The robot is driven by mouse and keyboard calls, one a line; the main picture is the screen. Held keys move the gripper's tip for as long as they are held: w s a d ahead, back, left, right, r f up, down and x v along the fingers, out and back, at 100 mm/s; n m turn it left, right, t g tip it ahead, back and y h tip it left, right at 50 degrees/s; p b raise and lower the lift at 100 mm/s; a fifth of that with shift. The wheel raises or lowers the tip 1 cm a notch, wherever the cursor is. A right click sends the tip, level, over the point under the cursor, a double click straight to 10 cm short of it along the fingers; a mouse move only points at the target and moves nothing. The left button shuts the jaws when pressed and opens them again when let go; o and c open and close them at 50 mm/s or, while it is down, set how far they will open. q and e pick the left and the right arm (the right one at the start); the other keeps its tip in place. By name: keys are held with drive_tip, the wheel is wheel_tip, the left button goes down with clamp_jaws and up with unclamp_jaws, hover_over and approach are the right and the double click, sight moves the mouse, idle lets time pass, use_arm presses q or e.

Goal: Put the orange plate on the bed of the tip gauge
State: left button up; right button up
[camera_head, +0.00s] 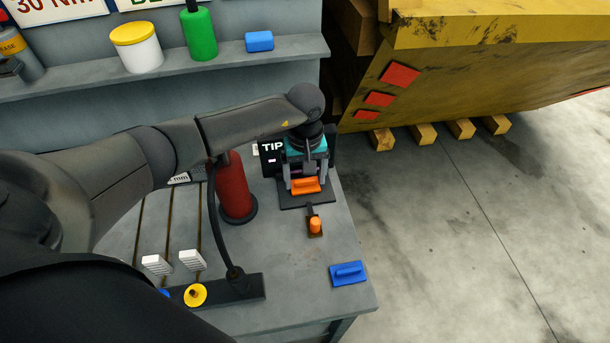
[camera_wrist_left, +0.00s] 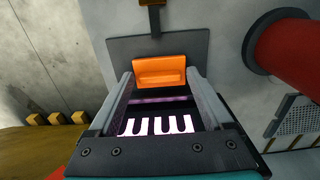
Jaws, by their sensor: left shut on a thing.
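The orange plate (camera_head: 305,186) has a raised ridge and sits between the fingertips of my left gripper (camera_head: 305,177). In the left wrist view the orange plate (camera_wrist_left: 160,72) spans the gap between the two grey fingers (camera_wrist_left: 160,84), which are shut on it. The tip gauge, marked by a black TIP sign (camera_head: 271,147), has a dark base plate (camera_head: 318,199) under the orange plate. I cannot tell whether the orange plate touches the gauge; its bed is largely hidden by my gripper. My right gripper is not in view.
A red cylinder (camera_head: 234,188) stands close left of the gauge. An orange-topped lever (camera_head: 315,225) sticks out in front. A blue plate (camera_head: 348,273) lies near the bench's front right corner. Left are white slotted pieces (camera_head: 191,259) and a yellow knob (camera_head: 195,294).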

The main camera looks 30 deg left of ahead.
sight(305, 181)
use_arm(q)
drive_tip(key=shift+f, duration=0.15)
drive_tip(key=o, duration=1.2)
drive_tip(key=shift+o, duration=0.2)
wheel_tip(305, 181, up, 12)
drive_tip(key=b, duration=0.1)
drive_tip(key=shift+r, duration=0.2)
